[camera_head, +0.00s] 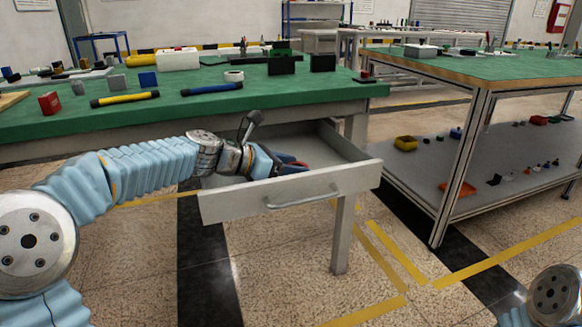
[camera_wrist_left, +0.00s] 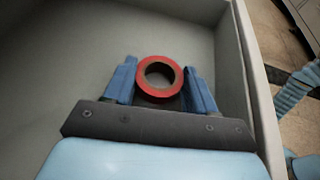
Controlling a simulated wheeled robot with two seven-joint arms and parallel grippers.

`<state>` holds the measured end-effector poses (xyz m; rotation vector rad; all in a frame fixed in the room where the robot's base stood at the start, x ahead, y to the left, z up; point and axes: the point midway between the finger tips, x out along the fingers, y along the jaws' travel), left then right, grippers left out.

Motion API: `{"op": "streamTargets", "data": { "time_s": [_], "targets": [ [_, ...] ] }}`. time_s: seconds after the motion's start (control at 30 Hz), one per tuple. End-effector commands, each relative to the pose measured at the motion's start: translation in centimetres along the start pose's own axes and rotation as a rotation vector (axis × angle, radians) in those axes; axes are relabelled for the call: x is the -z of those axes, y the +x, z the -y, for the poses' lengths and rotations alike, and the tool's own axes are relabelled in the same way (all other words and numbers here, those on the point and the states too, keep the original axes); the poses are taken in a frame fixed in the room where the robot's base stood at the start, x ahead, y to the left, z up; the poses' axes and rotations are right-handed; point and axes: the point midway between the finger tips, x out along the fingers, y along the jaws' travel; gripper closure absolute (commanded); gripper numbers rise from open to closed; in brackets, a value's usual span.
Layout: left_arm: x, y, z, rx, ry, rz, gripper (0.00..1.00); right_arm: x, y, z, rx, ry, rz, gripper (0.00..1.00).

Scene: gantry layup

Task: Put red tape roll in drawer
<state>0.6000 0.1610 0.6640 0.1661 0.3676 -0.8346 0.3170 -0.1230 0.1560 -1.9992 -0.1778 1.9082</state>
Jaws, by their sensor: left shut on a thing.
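The red tape roll (camera_wrist_left: 142,88) sits between the two blue fingers of my left gripper (camera_wrist_left: 160,70) in the left wrist view. The gripper is shut on it. The drawer's pale floor and walls also show around the roll in the wrist view (camera_wrist_left: 50,60). I cannot tell whether the roll touches the drawer floor. My right gripper is out of view.
The green table (camera_head: 330,92) above the drawer holds a yellow tube (camera_head: 125,99), a blue tube (camera_head: 211,89), a white tape roll (camera_head: 234,76) and dark boxes. A second green-topped bench (camera_head: 480,62) stands to the right. The drawer's far right part is clear.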

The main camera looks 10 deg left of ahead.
Motion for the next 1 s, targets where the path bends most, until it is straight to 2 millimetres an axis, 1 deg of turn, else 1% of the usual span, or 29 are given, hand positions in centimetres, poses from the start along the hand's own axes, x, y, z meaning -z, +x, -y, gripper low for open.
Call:
{"op": "streamTargets", "data": {
  "time_s": [0.03,0.17,0.43,0.53,0.67,0.9,1.0],
  "targets": [
    [0.1,0.0,0.0,0.000,0.000,0.000,0.40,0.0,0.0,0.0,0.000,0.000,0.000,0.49],
    [0.0,0.0,0.0,0.000,0.000,0.000,0.20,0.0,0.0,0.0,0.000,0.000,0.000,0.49],
    [0.0,0.0,0.0,0.000,0.000,0.000,0.19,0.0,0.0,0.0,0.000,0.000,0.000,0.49],
    [-0.4,-0.4,0.0,-0.001,0.000,-0.001,0.19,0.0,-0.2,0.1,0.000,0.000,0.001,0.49],
    [-0.4,-2.6,-0.1,-0.004,-0.001,-0.001,0.19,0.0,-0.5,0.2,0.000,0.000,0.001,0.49],
    [-0.5,-8.3,-0.1,-0.004,0.000,0.000,0.19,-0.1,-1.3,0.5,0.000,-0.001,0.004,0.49],
    [-0.4,-10.1,0.0,-0.003,-0.001,0.000,0.19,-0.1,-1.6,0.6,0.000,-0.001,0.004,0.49]
  ]
}}
